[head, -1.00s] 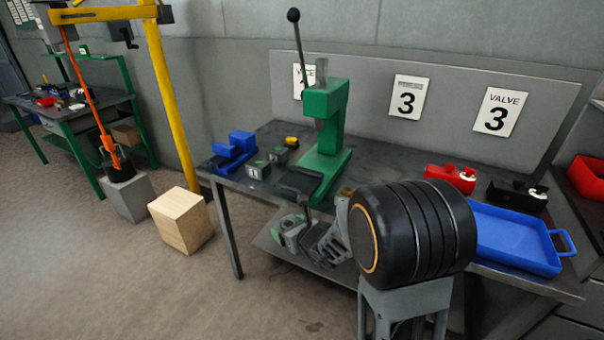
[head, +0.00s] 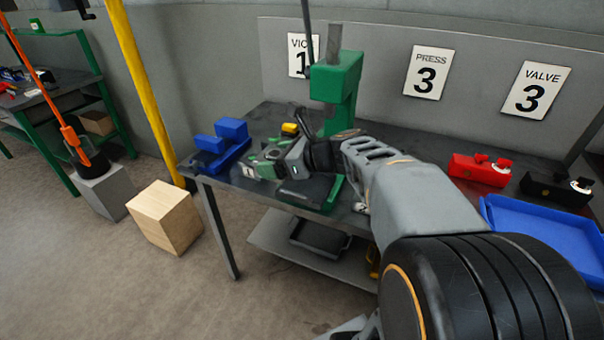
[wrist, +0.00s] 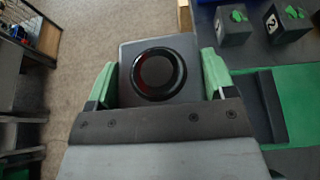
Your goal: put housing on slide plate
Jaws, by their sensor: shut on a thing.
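The housing (wrist: 150,52) is a dark grey block with a round black ring on its face. My gripper (wrist: 157,80) is shut on it, one green finger on each side in the wrist view. In the head view my gripper (head: 268,160) is over the front left of the bench, left of the green press (head: 337,90); the housing is hard to make out there. The slide plate (head: 305,190) looks like the dark flat piece at the press's front, right of my gripper and apart from it. My arm hides part of the press base.
Dark blocks with green tops (wrist: 236,24) stand close by, one marked 2. A blue fixture (head: 222,145) is left of them and a yellow piece (head: 290,129) behind. A red unit (head: 478,170), a black unit (head: 553,188) and a blue tray (head: 545,230) are right.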

